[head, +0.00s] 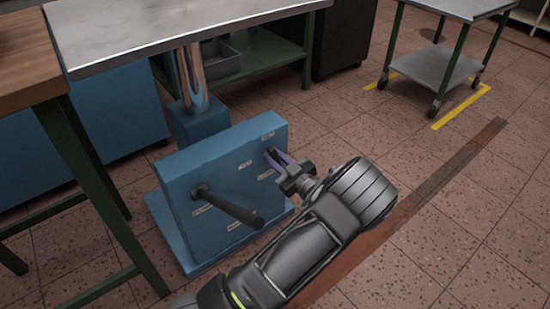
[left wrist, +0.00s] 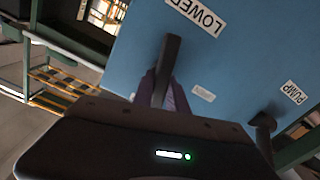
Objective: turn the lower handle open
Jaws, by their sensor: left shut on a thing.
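A blue box (head: 222,172) stands on the floor with labels on its front panel. The lower handle is a short dark bar (head: 272,156) at the panel's right side; in the left wrist view the bar (left wrist: 171,55) stands beneath the "LOWER" label (left wrist: 196,14). My left gripper (head: 284,163) is at this handle, and its purple fingers (left wrist: 162,93) are shut on the bar from both sides. The bar's end between the fingers is partly hidden. My right gripper is in neither view.
A long dark pump lever (head: 230,207) sticks out of the panel left of my gripper; its base (left wrist: 264,124) shows near the "PUMP" label (left wrist: 294,92). A metal-topped table (head: 170,25) overhangs behind. A wheeled cart (head: 440,68) stands back right. The floor at right is clear.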

